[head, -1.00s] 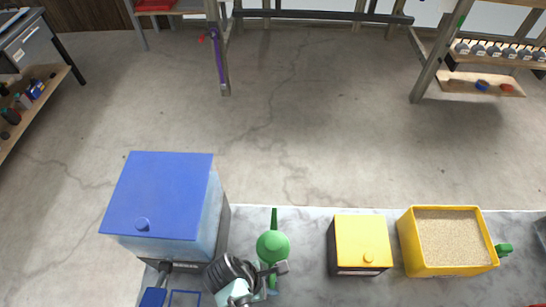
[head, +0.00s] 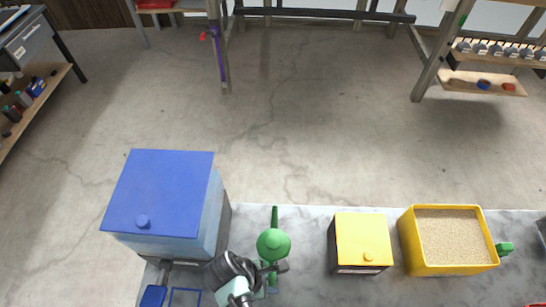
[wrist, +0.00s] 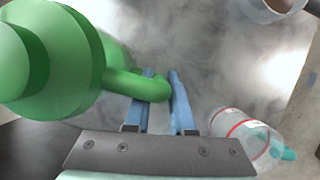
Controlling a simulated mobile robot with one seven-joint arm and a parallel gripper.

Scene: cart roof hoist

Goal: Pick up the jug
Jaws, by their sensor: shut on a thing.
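The green jug (head: 273,244) stands at the front bench in the head view, with a round body and a narrow spout pointing away from me. In the wrist view the jug (wrist: 50,60) fills the upper left, and its curved green handle reaches right. My gripper (wrist: 160,102) has its two blue fingers on either side of the end of this handle, shut on it. In the head view my gripper (head: 274,268) is at the near side of the jug and partly covers it. I cannot tell whether the jug touches the bench.
A blue-lidded tank (head: 160,190) stands close on the left. A yellow-lidded box (head: 363,238) and a yellow bin of grain (head: 408,250) stand to the right on the grey bench (head: 307,235). A clear cup with red bands (wrist: 240,135) lies right of the fingers in the wrist view.

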